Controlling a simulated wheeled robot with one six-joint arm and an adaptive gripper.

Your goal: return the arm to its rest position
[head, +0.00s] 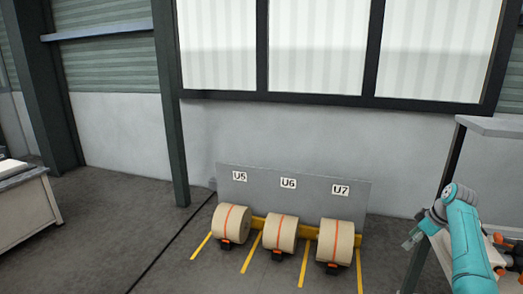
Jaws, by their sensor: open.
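My gripper (411,239) is at the lower right of the head view, at the end of my teal arm. It is small in the picture, points down and to the left, and is open with nothing seen between its fingers. My arm is bent, with its upper joint near the right side of the view. The gripper appears to the right of the paper rolls and apart from them in the picture.
Three kraft rolls (281,233) with orange bands stand before a grey panel (262,200) labelled U5, U6 and U7. Yellow lines (251,253) mark the floor. A shelf or bench (495,126) stands at right, a table (27,211) at left. The left floor is clear.

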